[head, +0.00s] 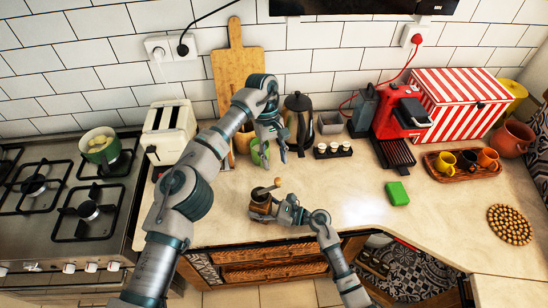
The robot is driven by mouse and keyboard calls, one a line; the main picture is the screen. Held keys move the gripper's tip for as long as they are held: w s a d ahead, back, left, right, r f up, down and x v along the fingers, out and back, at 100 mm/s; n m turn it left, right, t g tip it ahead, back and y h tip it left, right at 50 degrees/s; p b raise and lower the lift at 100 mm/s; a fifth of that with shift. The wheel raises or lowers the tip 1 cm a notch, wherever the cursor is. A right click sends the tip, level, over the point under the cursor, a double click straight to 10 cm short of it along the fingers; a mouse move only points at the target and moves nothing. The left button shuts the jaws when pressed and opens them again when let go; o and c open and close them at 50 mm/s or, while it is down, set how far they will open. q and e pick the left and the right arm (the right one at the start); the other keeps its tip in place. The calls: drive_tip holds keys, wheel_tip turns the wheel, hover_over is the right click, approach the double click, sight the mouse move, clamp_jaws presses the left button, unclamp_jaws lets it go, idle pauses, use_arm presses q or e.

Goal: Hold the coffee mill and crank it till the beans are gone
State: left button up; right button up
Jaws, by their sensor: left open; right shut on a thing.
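The coffee mill (260,213) is a small brown wooden mill standing near the front edge of the counter. Its crank (264,189) is on top, with a round light-brown knob at the right end. My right gripper (273,212) is shut on the mill's body from the right side. My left gripper (274,155) is open and empty, above and behind the mill, apart from the crank. No beans can be made out in the mill at this size.
A green cup (257,152) stands just behind my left gripper. A black kettle (299,118) and a small rack of jars (333,149) are behind to the right. A green sponge (397,193) lies to the right. The counter right of the mill is mostly clear.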

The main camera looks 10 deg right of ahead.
drive_tip(key=o, duration=1.6)
drive_tip(key=v, duration=1.2)
drive_tip(key=shift+w+d+f, duration=0.1)
drive_tip(key=shift+w+d, duration=0.05)
